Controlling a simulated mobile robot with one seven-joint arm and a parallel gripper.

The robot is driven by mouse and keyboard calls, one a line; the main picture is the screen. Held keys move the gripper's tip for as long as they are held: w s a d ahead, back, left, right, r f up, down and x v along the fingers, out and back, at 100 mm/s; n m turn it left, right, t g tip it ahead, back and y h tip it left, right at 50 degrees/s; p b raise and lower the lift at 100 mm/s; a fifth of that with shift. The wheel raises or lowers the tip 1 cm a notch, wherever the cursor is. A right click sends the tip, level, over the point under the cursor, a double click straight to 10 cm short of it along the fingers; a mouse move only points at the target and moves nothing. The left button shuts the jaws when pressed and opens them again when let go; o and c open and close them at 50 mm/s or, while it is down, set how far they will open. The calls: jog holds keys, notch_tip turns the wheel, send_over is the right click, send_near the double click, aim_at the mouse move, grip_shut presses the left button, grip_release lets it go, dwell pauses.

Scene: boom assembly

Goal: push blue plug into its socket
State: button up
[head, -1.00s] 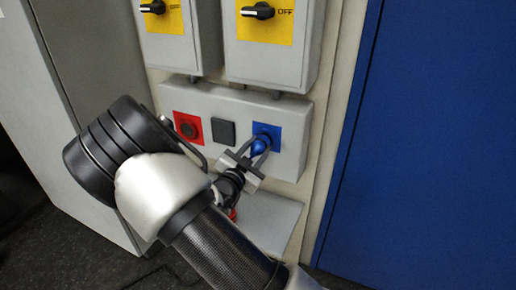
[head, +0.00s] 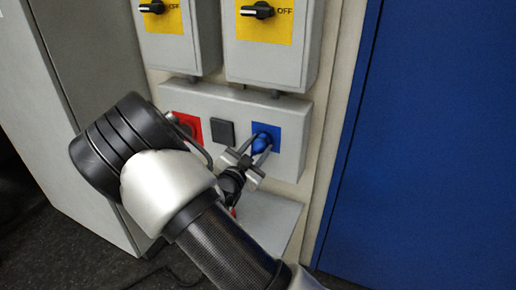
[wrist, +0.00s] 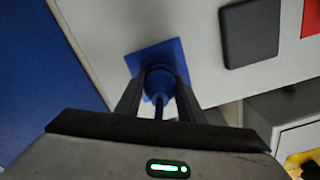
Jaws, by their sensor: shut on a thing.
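The blue plug (head: 262,143) is at the blue square socket plate (head: 274,130) on the right of the grey box. My gripper (head: 258,155) is shut on the plug, one finger on each side of it. In the wrist view the plug (wrist: 159,84) sits between the two fingers, in front of the blue socket plate (wrist: 177,50). The plug's front end lies over the socket opening, which is hidden, so I cannot tell how deep it sits.
A black square cover (head: 222,131) and a red socket plate (head: 187,126) are left of the blue plate. Two switch boxes with yellow plates (head: 265,25) hang above. A grey shelf (head: 270,215) juts out below. A blue panel (head: 430,150) stands at right.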

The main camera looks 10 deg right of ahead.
jog(key=o, duration=1.4)
jog(key=p+v, duration=0.2)
jog(key=v, duration=1.5)
jog(key=shift+s+a+r+p, duration=0.1)
jog(key=shift+p, duration=0.2)
